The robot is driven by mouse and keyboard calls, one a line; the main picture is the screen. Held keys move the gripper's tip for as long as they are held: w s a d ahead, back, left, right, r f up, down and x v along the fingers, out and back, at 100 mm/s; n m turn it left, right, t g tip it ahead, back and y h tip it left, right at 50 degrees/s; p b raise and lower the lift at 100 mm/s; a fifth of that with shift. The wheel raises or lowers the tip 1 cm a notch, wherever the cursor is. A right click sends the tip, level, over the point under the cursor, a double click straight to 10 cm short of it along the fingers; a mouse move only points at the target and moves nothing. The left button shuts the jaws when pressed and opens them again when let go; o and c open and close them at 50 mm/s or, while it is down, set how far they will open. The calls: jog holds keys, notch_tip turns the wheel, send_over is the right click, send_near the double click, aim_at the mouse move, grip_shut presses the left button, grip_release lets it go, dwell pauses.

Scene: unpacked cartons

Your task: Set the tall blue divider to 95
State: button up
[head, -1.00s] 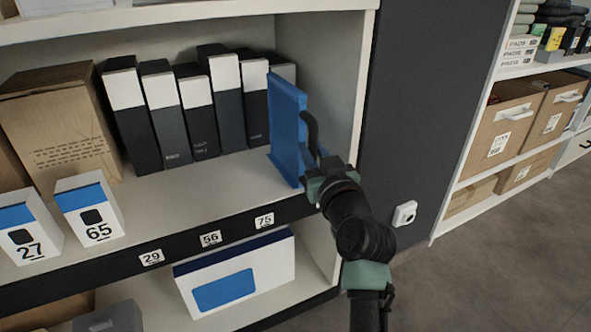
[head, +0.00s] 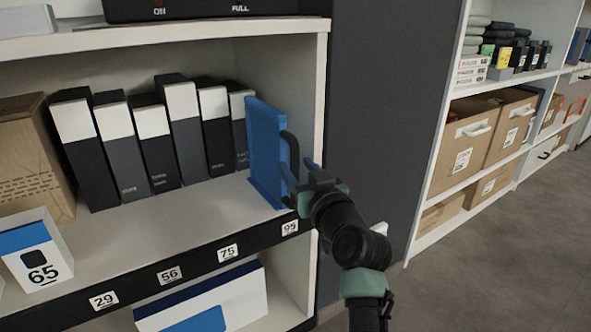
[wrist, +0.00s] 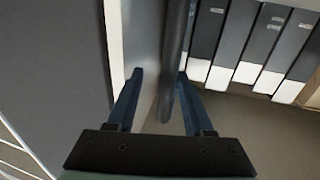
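The tall blue divider (head: 266,150) stands upright on the shelf in the head view, right of the row of binders.
Several black and grey binders (head: 178,125) stand left of the divider. A white box marked 65 (head: 38,255) is at the front left. The shelf's right side wall (head: 308,110) is close to the divider. Shelf floor left of the divider is clear in front of the binders.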

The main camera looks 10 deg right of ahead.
jog(key=shift+a, duration=0.15)
jog(key=shift+s, duration=0.25)
jog(key=s+d+p, duration=0.1)
jog(key=s+p, duration=0.4)
jog(key=s, duration=0.7)
jog(key=shift+s+d, duration=0.2)
jog(key=shift+d, duration=0.1)
